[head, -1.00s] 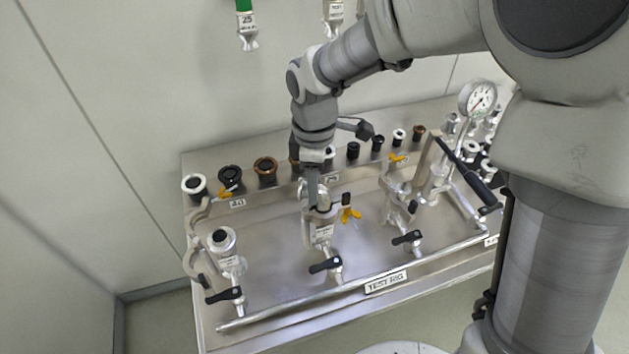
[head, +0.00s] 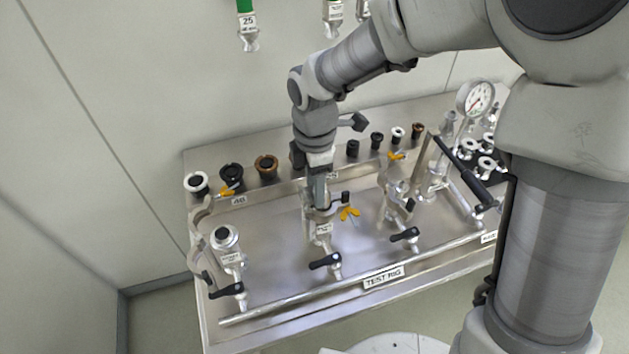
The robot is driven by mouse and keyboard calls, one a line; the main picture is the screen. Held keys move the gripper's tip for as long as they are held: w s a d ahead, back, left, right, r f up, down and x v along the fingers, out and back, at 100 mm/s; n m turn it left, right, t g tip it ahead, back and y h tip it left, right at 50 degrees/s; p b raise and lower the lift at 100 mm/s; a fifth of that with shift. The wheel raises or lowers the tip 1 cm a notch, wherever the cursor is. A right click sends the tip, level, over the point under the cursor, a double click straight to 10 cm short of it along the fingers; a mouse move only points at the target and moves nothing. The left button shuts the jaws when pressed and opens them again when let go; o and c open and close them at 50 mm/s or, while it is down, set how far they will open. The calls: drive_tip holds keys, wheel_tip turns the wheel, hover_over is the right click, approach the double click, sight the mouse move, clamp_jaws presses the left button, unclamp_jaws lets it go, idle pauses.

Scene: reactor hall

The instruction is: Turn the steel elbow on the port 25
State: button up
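The middle port (head: 323,232) stands on the test rig, with a small label on its front and a black-handled valve (head: 325,262) below it. The label on the rig behind it is partly covered and I cannot read it fully. My gripper (head: 319,203) points down at the top of this port, where a clamp with a yellow wing nut (head: 349,213) sits. The steel elbow cannot be made out clearly; my gripper hides the top of the port. I cannot tell whether the fingers are closed on anything.
A left port (head: 228,240) and a right port (head: 397,200) flank the middle one. Several dark, brown and white fittings (head: 266,166) line the back shelf. A pressure gauge (head: 475,99) and a black lever (head: 467,173) stand at right. A green hose tagged 25 (head: 247,24) hangs above.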

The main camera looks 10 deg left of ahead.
drive_tip(key=shift+o, duration=0.5)
wheel_tip(320, 180, up, 8)
drive_tip(key=p, duration=0.6)
drive_tip(key=s+d+r+m+t+b, duration=0.2)
drive_tip(key=s+d+m, duration=0.2)
drive_tip(key=d+m, duration=0.4)
drive_tip(key=s+d+r+m+t+b, duration=0.1)
drive_tip(key=s+d+r+m+b, duration=0.2)
drive_tip(key=d+m, duration=0.5)
drive_tip(key=s+d+r+m+t+b, duration=0.2)
drive_tip(key=s+d+r+m, duration=0.1)
drive_tip(key=d+m, duration=0.5)
drive_tip(key=shift+s+t, duration=0.3)
drive_tip(key=shift+s, duration=0.5)
